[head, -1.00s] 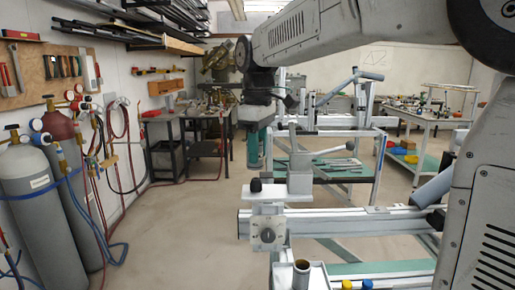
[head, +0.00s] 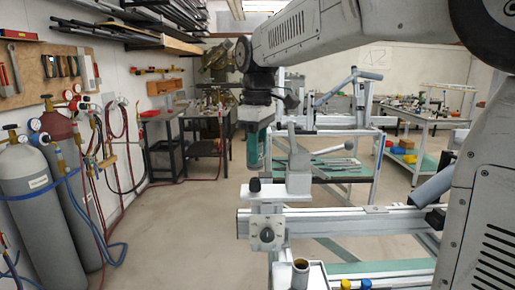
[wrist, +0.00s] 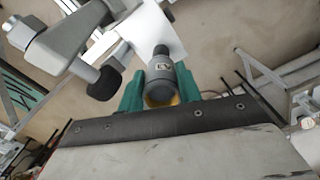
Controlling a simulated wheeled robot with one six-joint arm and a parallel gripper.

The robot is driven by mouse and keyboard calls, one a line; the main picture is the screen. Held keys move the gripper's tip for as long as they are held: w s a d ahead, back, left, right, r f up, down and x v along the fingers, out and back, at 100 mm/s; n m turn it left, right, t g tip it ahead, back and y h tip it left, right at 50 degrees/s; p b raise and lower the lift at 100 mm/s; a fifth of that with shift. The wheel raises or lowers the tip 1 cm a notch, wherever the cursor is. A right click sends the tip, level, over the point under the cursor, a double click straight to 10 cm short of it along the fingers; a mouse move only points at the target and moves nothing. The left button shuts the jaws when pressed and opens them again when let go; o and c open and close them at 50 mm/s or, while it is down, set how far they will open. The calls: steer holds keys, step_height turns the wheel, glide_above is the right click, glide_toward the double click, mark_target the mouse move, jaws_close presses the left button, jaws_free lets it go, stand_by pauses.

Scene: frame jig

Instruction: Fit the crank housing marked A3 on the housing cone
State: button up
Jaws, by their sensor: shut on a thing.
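My gripper (head: 258,165) has green fingers and hangs above the left end of the jig's rail, left of a grey clamp (head: 298,180). In the wrist view the fingers (wrist: 160,95) are shut around a dark grey cylindrical part (wrist: 162,72), with a small pale label on its side and a yellow area at its near end. I take it for the crank housing; the label is too small to read. I cannot pick out the housing cone with certainty.
A black-tipped clamp arm (wrist: 104,82) is close left of the held part in the wrist view. A black knob (head: 254,185) stands on the rail's end. A grey cup (head: 301,272) and blue and yellow caps are at the front. Gas cylinders (head: 35,205) stand left; open floor lies between.

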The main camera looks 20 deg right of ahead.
mark_target(258, 179)
steer(key=shift+f, duration=3.05)
steer(key=o, duration=1.1)
steer(key=shift+r, duration=0.15)
step_height(258, 179, up, 8)
steer(key=shift+f, duration=0.2)
steer(key=s+r+n+t+h, duration=0.1)
steer(key=s+r+n, duration=0.1)
steer(key=s+r, duration=0.3)
steer(key=s+d+f+m+y, duration=0.1)
steer(key=s+d+f+m, duration=0.1)
steer(key=s+f+m, duration=0.9)
steer(key=s+f, duration=0.7)
steer(key=s, duration=0.4)
steer(key=shift+s+d+f, duration=0.25)
steer(key=shift+f, duration=0.1)
